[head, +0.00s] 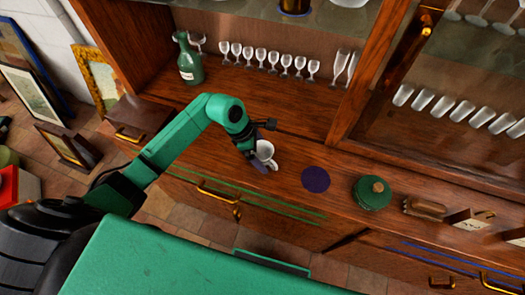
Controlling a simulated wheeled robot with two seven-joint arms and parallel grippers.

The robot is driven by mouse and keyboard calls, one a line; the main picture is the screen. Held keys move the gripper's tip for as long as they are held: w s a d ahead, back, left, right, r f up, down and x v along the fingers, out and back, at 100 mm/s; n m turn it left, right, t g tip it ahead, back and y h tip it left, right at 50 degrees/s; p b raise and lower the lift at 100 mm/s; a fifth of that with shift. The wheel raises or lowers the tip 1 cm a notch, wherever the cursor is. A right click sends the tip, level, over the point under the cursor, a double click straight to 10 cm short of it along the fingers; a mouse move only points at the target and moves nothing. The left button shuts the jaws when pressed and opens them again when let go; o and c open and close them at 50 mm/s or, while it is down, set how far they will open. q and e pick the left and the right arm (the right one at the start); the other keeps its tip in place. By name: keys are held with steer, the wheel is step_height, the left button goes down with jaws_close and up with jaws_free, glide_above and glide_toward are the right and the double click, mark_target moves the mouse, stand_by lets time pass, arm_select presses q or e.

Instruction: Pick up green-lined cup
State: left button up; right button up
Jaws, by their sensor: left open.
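A white cup (266,151) with a handle stands on the wooden cabinet's counter, near its front edge. I cannot make out a green lining at this size. My left gripper (266,146) reaches over the counter from the left and is open, with one dark finger on the far side of the cup and the other on the near side. The fingers hide part of the cup, and I cannot tell whether they touch it. My right gripper is not in view.
Right of the cup lie a dark blue round mat (316,179) and a green lidded pot (371,193), then a wooden object (424,208) and a small white-faced box (470,219). A green bottle (190,62) and several glasses stand behind.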

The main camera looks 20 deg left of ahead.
mark_target(263, 150)
arm_select(q)
steer(key=shift+f, duration=0.1)
steer(key=c, duration=1.2)
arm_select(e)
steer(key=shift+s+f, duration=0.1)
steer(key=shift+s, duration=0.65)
arm_select(q)
step_height(263, 150, up, 20)
steer(key=b, duration=0.3)
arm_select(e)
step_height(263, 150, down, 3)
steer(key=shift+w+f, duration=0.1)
